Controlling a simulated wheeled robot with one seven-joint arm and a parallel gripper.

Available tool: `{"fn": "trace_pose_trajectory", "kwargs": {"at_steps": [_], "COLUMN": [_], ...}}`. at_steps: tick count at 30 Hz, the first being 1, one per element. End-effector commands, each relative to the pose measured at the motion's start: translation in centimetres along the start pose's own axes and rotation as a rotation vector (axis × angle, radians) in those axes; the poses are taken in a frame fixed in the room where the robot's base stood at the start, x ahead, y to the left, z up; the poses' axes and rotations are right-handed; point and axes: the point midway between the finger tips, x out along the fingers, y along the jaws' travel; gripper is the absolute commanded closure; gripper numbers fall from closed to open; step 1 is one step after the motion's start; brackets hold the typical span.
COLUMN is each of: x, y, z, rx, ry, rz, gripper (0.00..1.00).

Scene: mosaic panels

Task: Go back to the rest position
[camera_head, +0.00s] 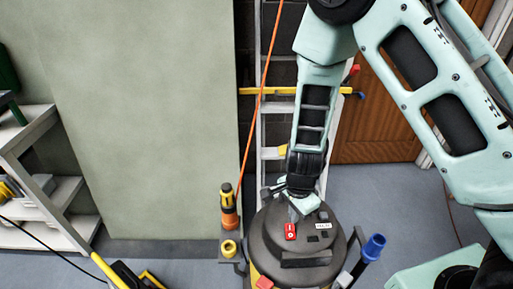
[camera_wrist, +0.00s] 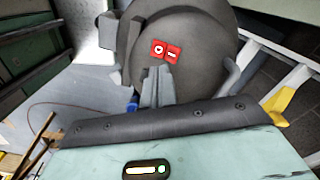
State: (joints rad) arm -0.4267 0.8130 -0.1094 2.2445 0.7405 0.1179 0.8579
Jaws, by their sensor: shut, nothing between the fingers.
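My gripper (camera_head: 298,216) is shut with nothing between its fingers. It points down just above the dark round lid of a shop vacuum (camera_head: 276,243), close to a red switch panel (camera_head: 290,231). In the wrist view the closed fingers (camera_wrist: 158,72) reach toward the red panel (camera_wrist: 165,51) with its two white-marked buttons on the dark lid (camera_wrist: 200,35). I cannot tell whether the fingertips touch the panel or lid. My arm is stretched out and down from the upper right in the head view.
A ladder (camera_head: 270,153) with a yellow bar stands against the dark wall behind the vacuum. An orange-handled tool (camera_head: 229,212) and a blue-ended part (camera_head: 374,246) flank the vacuum. A grey shelf (camera_head: 40,205) stands at left, a wooden door (camera_head: 376,120) behind. Floor shows right of the vacuum.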

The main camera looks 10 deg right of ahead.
Motion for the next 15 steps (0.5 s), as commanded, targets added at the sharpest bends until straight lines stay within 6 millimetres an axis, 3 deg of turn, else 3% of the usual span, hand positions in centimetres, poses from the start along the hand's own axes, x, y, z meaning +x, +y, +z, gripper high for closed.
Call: {"fn": "trace_pose_trajectory", "kwargs": {"at_steps": [4,7,11,15], "x": [-0.8,-3.1,-8.2,-14.1], "y": [-0.1,-0.1,0.6,2.4], "z": [0.5,2.1,5.4,8.7], "rx": [-0.027,-0.123,-0.355,-0.659], "ry": [-0.012,-0.049,-0.119,-0.174], "rz": [-0.004,-0.016,-0.043,-0.075], "gripper": [1.00,1.00,1.00,1.00]}}
